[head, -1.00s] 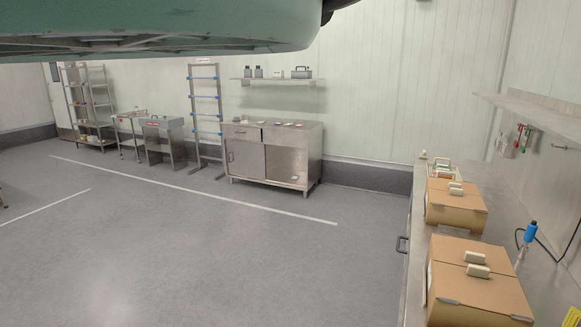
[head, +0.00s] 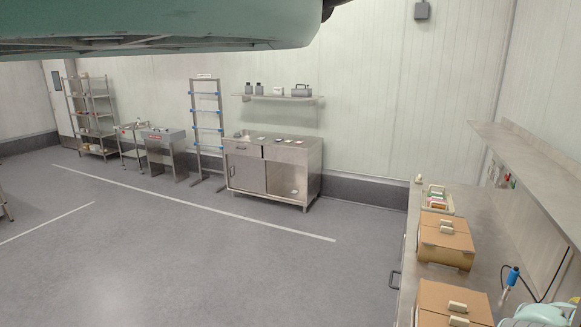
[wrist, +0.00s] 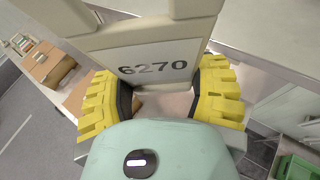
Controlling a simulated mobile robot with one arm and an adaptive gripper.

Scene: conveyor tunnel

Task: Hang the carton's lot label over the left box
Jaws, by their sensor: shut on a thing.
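In the wrist view, my gripper (wrist: 163,92) is shut on a beige label (wrist: 145,42) with a white panel reading 6270. Its yellow fingers grip the label from both sides, and its upper part runs out of the picture. In the head view, two brown cartons stand in a row on a steel counter: a nearer one (head: 433,297), cut off by the bottom edge, and a farther one (head: 445,236). Each has small beige pieces on top. The wrist view also shows cartons (wrist: 54,64) at left, one partly hidden behind a finger. The label looks apart from them.
The steel counter (head: 486,232) runs along the right wall under a shelf (head: 535,160). A tray (head: 428,207) of coloured items stands beyond the cartons. A blue-handled tool (head: 512,277) is right of them. A green bin (wrist: 296,168) shows in the wrist view. The floor left is open.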

